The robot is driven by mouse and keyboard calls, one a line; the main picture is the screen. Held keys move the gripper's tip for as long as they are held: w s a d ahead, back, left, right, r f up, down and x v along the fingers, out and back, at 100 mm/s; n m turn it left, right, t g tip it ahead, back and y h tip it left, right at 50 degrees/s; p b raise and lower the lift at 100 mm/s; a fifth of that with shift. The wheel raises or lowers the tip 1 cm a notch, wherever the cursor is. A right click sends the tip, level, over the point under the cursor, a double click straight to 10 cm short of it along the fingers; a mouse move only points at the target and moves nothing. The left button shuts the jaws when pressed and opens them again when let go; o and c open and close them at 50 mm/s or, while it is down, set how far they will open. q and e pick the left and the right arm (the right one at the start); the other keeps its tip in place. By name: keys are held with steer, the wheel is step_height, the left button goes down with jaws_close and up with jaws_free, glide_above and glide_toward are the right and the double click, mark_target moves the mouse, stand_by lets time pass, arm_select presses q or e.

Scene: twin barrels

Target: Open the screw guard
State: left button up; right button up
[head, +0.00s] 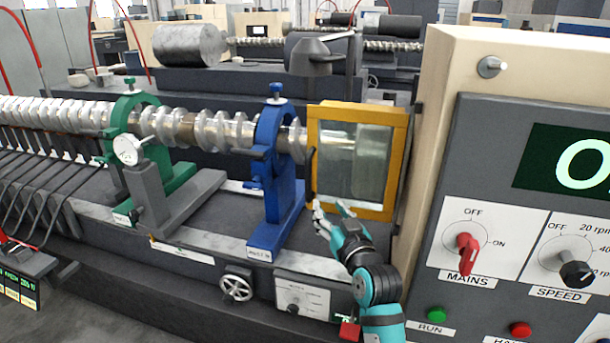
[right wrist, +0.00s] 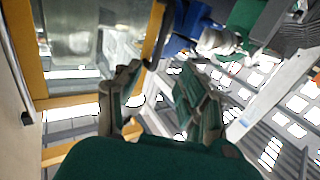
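The screw guard (head: 399,160), a yellow frame with a clear pane, stands closed-looking over the right end of the screw (head: 228,130), beside the control cabinet. A dark handle (head: 313,165) is on its left edge. In the right wrist view the guard's yellow frame (right wrist: 30,55) is at left and the dark handle (right wrist: 158,38) is at upper middle. My right gripper (head: 330,207) is open and empty, just below and in front of the guard's lower left corner. In the right wrist view its fingers (right wrist: 160,88) are spread, with the handle beyond the gap, apart from them. My left gripper is out of view.
A blue rest (head: 278,185) stands close left of the guard, and a green rest (head: 150,150) with a dial gauge is further left. The cabinet (head: 440,120) with its red mains switch (head: 467,252) bounds the right side. A handwheel (head: 236,288) is below.

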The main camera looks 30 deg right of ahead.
mark_target(309, 179)
steer(key=p+x, duration=0.4)
steer(key=x, duration=1.1)
steer(key=shift+w, duration=0.1)
steer(key=shift+w+d+f, duration=0.1)
steer(key=shift+w, duration=0.35)
jaws_close()
